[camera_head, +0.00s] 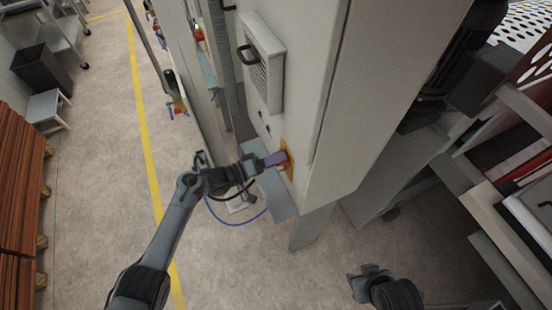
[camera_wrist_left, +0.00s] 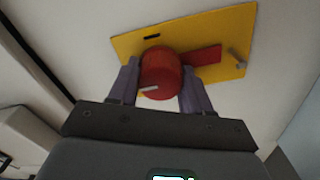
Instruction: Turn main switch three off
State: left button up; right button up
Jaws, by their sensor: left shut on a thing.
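The main switch is a red rotary knob (camera_wrist_left: 162,75) on a yellow plate (camera_wrist_left: 225,42), fixed to the side of a pale cabinet. In the head view the red knob (camera_head: 284,160) and the edge of the yellow plate (camera_head: 290,145) show low on the cabinet wall. My left gripper (camera_head: 275,160) is at the knob. In the left wrist view its two purple fingers (camera_wrist_left: 158,88) stand on either side of the knob, shut on it. A red handle part extends right of the knob across the plate. My right gripper (camera_head: 364,282) hangs at the lower right, away from the switch; its fingers are unclear.
The pale cabinet (camera_head: 335,120) stands in the middle with a vent box (camera_head: 262,65) above the switch. A blue cable (camera_head: 238,222) lies on the floor below. Brown stacked boards (camera_head: 20,180) are at the left. The floor around the yellow line (camera_head: 145,130) is clear.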

pick_arm(q)
jog(key=o, duration=1)
jog(key=shift+o, duration=0.2)
jog(key=b+v, duration=0.1)
jog(key=v, duration=1)
jog(key=shift+w, duration=0.1)
